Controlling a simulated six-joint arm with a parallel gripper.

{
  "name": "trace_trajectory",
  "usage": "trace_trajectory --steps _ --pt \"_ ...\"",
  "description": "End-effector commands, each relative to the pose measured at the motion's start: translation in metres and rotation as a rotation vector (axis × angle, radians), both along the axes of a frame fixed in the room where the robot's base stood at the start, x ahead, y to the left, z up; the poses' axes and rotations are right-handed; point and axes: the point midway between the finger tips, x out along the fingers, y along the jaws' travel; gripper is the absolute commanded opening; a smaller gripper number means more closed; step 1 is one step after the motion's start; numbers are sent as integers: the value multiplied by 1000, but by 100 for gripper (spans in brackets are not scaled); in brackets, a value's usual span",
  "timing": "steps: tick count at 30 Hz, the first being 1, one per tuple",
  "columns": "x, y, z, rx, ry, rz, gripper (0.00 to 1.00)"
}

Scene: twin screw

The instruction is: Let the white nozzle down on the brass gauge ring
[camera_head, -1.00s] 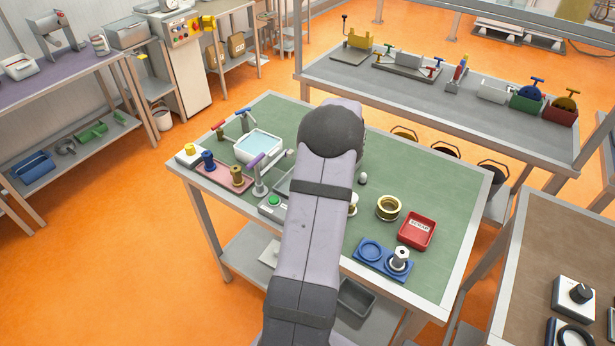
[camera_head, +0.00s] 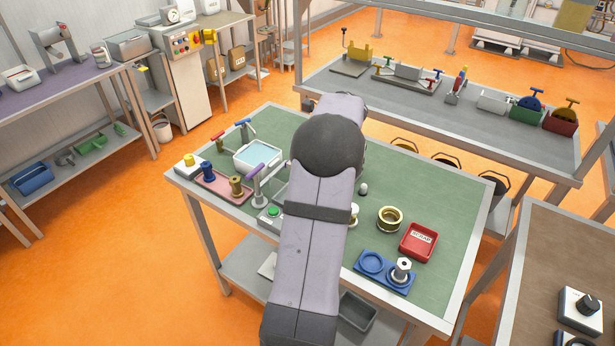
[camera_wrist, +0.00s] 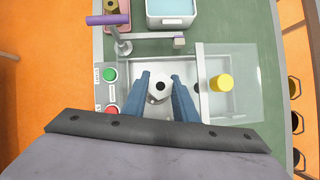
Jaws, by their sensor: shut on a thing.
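In the wrist view my gripper (camera_wrist: 160,86) has its blue fingers shut on the white nozzle (camera_wrist: 160,88), a white hexagonal piece with a dark central hole. The brass gauge ring (camera_head: 390,216) lies on the green bench top, right of my arm in the head view, with a dark open centre. It is outside the wrist view. In the head view my arm hides the gripper and the nozzle.
A button box (camera_wrist: 108,92) stands left of the nozzle, below a purple-handled fixture (camera_wrist: 108,19). A red bin (camera_head: 419,242) and a blue holder (camera_head: 372,263) with a metal fitting (camera_head: 402,269) sit near the ring.

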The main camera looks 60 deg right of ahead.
Motion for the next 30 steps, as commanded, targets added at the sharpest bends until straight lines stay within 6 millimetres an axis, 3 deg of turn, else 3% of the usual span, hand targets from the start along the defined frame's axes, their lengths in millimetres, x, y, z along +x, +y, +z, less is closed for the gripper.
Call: trace_trajectory --steps 6,13,17,23,27,30 --pt "0 0 25 -1 -1 1 4" --pt "-3 -1 33 0 1 -6 4" --pt "-15 -8 38 0 1 -30 4" --pt "-61 -32 55 0 1 -125 4" --pt "-116 -43 63 3 1 -228 4" --pt "-156 -39 59 6 1 -315 4"
